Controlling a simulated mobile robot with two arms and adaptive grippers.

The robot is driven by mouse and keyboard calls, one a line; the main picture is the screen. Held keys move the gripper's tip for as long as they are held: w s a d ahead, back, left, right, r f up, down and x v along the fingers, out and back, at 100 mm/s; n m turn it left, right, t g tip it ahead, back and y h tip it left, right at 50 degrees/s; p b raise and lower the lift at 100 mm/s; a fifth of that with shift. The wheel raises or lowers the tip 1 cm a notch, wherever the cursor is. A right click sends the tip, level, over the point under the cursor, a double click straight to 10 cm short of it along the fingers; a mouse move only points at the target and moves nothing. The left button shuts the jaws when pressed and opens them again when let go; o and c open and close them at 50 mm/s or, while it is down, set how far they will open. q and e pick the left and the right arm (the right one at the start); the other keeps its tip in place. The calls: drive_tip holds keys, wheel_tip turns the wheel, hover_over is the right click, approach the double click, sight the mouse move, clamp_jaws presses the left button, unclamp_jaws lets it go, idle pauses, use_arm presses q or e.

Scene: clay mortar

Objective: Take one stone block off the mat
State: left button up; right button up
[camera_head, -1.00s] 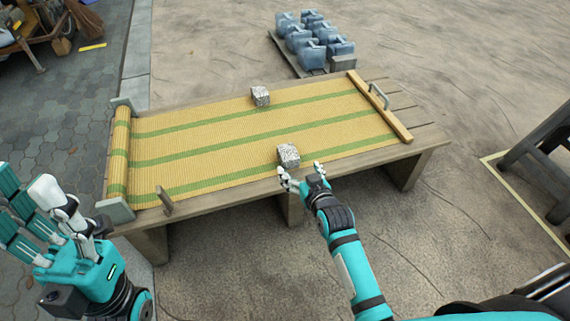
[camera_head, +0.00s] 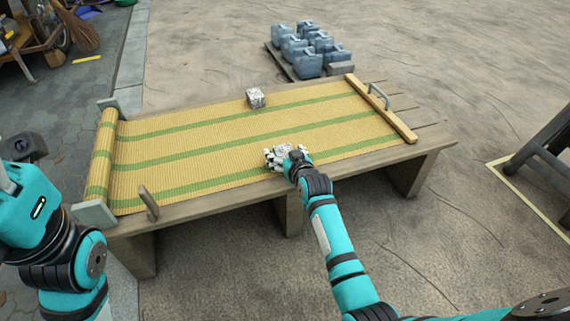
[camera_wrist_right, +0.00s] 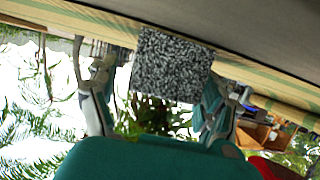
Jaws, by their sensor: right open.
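The striped yellow-green mat (camera_head: 200,150) lies on a wooden bench. A speckled grey stone block (camera_head: 255,97) sits near its far edge. My right gripper (camera_head: 287,155) is at the mat's near edge, over the place of a second block, which it mostly hides in the head view. In the right wrist view this speckled block (camera_wrist_right: 172,65) shows between the two spread fingers, one on each side, with the jaws open. I cannot tell whether the fingers touch it. My left arm is at the left edge, its fingers out of view.
A wooden bar with a handle (camera_head: 380,107) crosses the mat's right end. The mat's rolled end (camera_head: 100,155) is at the left, by grey brackets. A small upright wooden peg (camera_head: 148,203) stands at the front left. Blue-grey containers (camera_head: 308,65) stand behind the bench.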

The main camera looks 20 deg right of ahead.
drive_tip(key=shift+w, duration=0.25)
drive_tip(key=c, duration=1.7)
